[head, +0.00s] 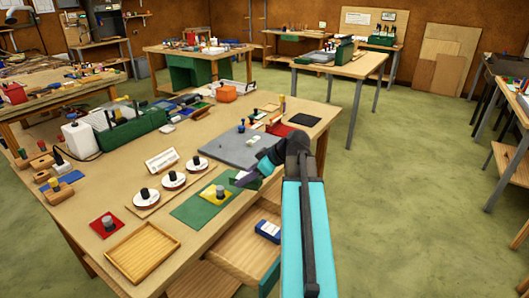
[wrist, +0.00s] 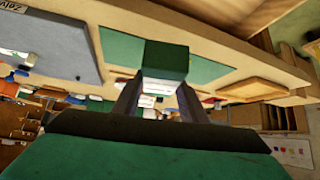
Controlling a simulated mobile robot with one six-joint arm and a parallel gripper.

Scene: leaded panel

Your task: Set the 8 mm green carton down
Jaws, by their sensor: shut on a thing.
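My gripper (head: 247,178) is over the front right edge of the workbench, beside the grey board. It is shut on a small green carton (head: 237,183). In the wrist view the carton (wrist: 165,58) is between the two dark fingers of my gripper (wrist: 160,90). It has a green end and a white label on the side towards the camera. The carton looks held above the bench, not resting; the gap beneath it cannot be judged. The size marking is too small to read.
Nearby are a grey board (head: 228,150), a green mat (head: 188,213) with a yellow block (head: 214,193), and an empty wooden tray (head: 143,252). An open drawer (head: 240,258) below the bench edge holds a blue box (head: 268,231).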

